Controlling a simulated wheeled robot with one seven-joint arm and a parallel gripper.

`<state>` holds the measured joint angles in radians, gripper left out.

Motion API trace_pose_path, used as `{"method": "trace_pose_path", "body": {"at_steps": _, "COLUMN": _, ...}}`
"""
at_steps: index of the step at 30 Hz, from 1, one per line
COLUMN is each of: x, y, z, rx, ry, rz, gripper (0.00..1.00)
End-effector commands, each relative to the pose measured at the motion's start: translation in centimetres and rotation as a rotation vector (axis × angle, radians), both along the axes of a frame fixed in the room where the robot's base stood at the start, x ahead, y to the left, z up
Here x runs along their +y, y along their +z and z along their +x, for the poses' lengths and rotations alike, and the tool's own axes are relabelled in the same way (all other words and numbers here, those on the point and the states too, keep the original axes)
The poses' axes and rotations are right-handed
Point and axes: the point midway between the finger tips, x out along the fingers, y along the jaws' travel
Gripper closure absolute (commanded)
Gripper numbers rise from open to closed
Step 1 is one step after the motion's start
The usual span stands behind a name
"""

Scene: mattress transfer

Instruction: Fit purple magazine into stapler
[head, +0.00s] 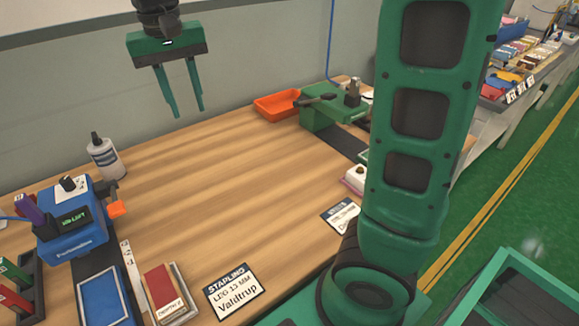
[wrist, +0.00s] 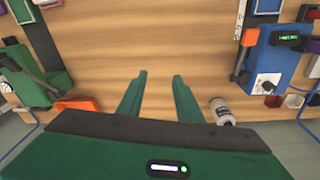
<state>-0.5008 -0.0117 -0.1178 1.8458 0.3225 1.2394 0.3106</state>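My gripper (head: 187,112) hangs high over the far left part of the table, its two fingers apart and nothing between them. It also shows open and empty in the wrist view (wrist: 159,75). The blue machine has a small display, a black knob and an orange part. It shows at the right of the wrist view (wrist: 262,73). Which machine is the stapler is unclear.
A green lever machine (head: 322,118) and an orange tray (head: 277,104) are at the far right. A grey-white bottle (head: 105,160) stands near the wall. A dark rack (head: 36,285) with green and red pieces is front left. The table's middle (head: 215,180) is clear.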

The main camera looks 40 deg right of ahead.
Motion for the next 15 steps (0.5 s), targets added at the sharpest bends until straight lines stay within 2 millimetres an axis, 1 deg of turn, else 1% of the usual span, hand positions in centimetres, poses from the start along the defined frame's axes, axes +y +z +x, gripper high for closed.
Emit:
{"method": "trace_pose_path", "body": {"at_steps": 1, "x": -3.8, "y": -0.6, "z": -1.4, "rx": 0.007, "ry": -0.037, "rz": 0.001, "gripper": 0.68}}
{"method": "trace_pose_path", "body": {"at_steps": 2, "x": -5.6, "y": -1.0, "z": -2.3, "rx": 0.011, "ry": -0.053, "rz": 0.002, "gripper": 0.68}}
{"method": "trace_pose_path", "body": {"at_steps": 3, "x": -7.9, "y": -1.5, "z": -3.5, "rx": 0.017, "ry": -0.073, "rz": 0.003, "gripper": 0.68}}
{"method": "trace_pose_path", "body": {"at_steps": 5, "x": -11.2, "y": -2.5, "z": -5.7, "rx": 0.025, "ry": -0.103, "rz": 0.007, "gripper": 0.68}}
{"method": "trace_pose_path", "body": {"at_steps": 6, "x": -13.2, "y": -3.2, "z": -7.3, "rx": 0.031, "ry": -0.124, "rz": 0.01, "gripper": 0.68}}
{"method": "trace_pose_path", "body": {"at_steps": 8, "x": -15.8, "y": -4.2, "z": -9.8, "rx": 0.038, "ry": -0.155, "rz": 0.018, "gripper": 0.68}}
{"method": "trace_pose_path", "body": {"at_steps": 9, "x": -17.3, "y": -5.0, "z": -11.6, "rx": 0.043, "ry": -0.173, "rz": 0.024, "gripper": 0.68}}
{"method": "trace_pose_path", "body": {"at_steps": 11, "x": -19.3, "y": -6.3, "z": -14.5, "rx": 0.051, "ry": -0.203, "rz": 0.034, "gripper": 0.68}}
{"method": "trace_pose_path", "body": {"at_steps": 12, "x": -20.4, "y": -7.2, "z": -16.4, "rx": 0.054, "ry": -0.222, "rz": 0.04, "gripper": 0.68}}
{"method": "trace_pose_path", "body": {"at_steps": 15, "x": -22.1, "y": -9.2, "z": -20.7, "rx": 0.061, "ry": -0.263, "rz": 0.06, "gripper": 0.68}}
